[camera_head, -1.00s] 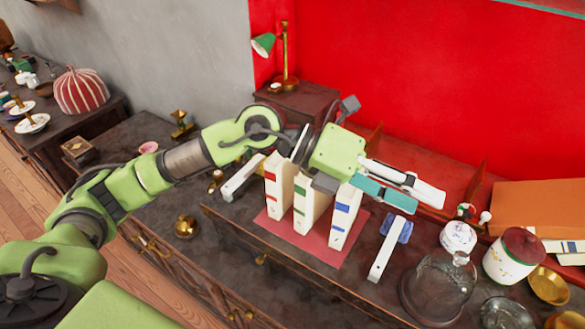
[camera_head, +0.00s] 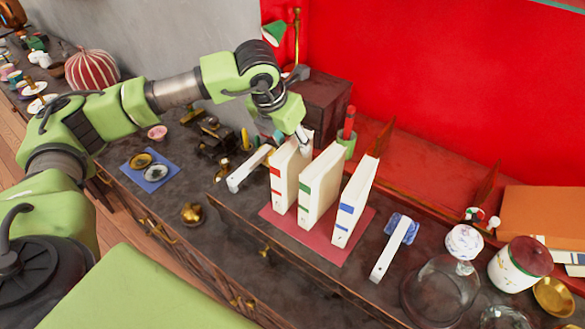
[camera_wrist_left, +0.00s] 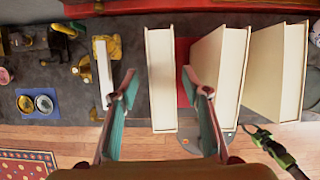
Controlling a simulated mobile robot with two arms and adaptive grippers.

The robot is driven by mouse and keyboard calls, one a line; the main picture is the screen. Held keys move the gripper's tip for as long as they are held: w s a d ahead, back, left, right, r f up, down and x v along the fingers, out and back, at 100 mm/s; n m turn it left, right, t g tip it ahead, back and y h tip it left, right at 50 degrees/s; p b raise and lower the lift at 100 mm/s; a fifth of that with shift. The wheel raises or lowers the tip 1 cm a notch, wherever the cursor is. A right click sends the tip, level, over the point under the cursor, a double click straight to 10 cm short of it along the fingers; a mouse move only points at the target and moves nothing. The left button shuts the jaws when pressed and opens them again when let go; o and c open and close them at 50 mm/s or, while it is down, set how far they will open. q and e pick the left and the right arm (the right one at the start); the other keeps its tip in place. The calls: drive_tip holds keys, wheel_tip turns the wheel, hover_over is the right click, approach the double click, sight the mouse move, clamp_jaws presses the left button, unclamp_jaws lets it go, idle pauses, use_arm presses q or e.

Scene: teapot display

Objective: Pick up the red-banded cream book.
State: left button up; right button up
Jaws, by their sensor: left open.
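The red-banded cream book (camera_head: 283,185) stands upright on a red mat, leftmost of three cream books in the head view. My left gripper (camera_head: 301,137) is at its top back edge, with its fingers mostly hidden there. In the left wrist view the open gripper (camera_wrist_left: 158,85) has a finger on each side of this book (camera_wrist_left: 162,80). The left finger is apart from it; the right finger lies between it and the green-banded book (camera_wrist_left: 218,70). I cannot tell whether that finger touches either book.
The green-banded book (camera_head: 319,187) and blue-banded book (camera_head: 353,203) stand to the right on the red mat (camera_head: 330,250). White bars flank the row at left (camera_head: 248,170) and right (camera_head: 391,250). A green pot (camera_head: 346,145) is behind. A glass dome (camera_head: 440,290) is at right.

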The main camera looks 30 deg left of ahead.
sight(292, 172)
use_arm(q)
drive_tip(key=shift+w+f, duration=0.1)
drive_tip(key=shift+f, duration=0.2)
drive_tip(key=p+x, duration=0.3)
drive_tip(key=x, duration=0.1)
drive_tip(key=shift+d+f, duration=0.2)
drive_tip(key=shift+f, duration=0.2)
drive_tip(key=shift+w+f, duration=0.1)
drive_tip(key=shift+f, duration=0.1)
drive_tip(key=shift+f+b, duration=0.3)
drive_tip(key=shift+b, duration=0.35)
drive_tip(key=shift+c, duration=0.4)
clamp_jaws()
drive_tip(key=shift+r, duration=0.15)
